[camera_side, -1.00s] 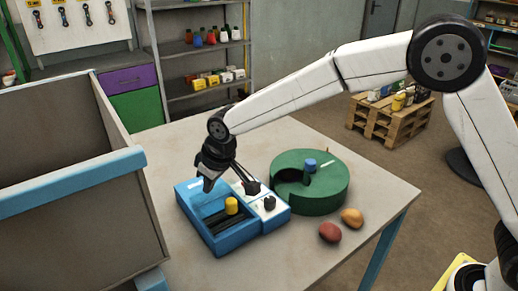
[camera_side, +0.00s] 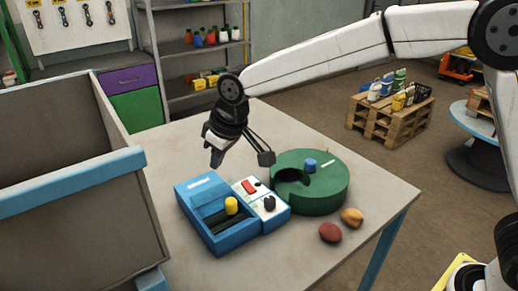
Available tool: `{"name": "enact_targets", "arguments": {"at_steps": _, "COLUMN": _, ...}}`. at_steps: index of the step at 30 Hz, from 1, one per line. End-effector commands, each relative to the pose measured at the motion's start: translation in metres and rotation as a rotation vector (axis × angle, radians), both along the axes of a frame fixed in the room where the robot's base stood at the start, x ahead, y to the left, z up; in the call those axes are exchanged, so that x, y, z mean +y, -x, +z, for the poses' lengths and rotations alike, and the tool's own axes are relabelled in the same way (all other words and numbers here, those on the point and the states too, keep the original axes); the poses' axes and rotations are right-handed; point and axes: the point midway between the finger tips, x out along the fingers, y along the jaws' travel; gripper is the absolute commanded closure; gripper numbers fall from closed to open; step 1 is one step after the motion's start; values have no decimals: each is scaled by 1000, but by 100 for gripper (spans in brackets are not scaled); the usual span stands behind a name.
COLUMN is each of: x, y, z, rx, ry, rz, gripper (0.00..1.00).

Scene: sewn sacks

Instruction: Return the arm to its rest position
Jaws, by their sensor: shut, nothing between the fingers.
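My gripper (camera_side: 217,160) hangs from the end of my white arm, above the far side of the blue device on the table. Its dark fingers point down and are shut with nothing held. A small dark block on thin rods juts out to the right of the fingers. The gripper is clear of the blue device (camera_side: 190,193), which has a yellow peg, a red switch and a black knob. The arm comes in from the right, raised over the table.
A green round holder (camera_side: 325,195) with a blue knob stands right of the device. A red lump (camera_side: 330,232) and a tan lump (camera_side: 352,217) lie near the table's right edge. A big blue-rimmed bin (camera_side: 90,180) stands at left. The table's far part is clear.

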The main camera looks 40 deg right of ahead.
Motion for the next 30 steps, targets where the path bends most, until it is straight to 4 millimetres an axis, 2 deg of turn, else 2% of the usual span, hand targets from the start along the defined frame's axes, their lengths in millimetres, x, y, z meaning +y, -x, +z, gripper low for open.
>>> {"name": "enact_targets", "arguments": {"at_steps": 5, "x": -16, "y": 5, "z": -6, "rx": 7, "ry": 3, "rz": -25, "gripper": 100}}
{"name": "enact_targets", "arguments": {"at_steps": 8, "x": -35, "y": 12, "z": -12, "rx": 13, "ry": 6, "rz": -53, "gripper": 100}}
{"name": "enact_targets", "arguments": {"at_steps": 14, "x": -86, "y": 37, "z": -33, "rx": 32, "ry": 12, "rz": -136, "gripper": 100}}
{"name": "enact_targets", "arguments": {"at_steps": 21, "x": -147, "y": 85, "z": -60, "rx": 59, "ry": 19, "rz": -246, "gripper": 100}}
{"name": "enact_targets", "arguments": {"at_steps": 30, "x": -204, "y": 158, "z": -92, "rx": 91, "ry": 24, "rz": -377, "gripper": 100}}
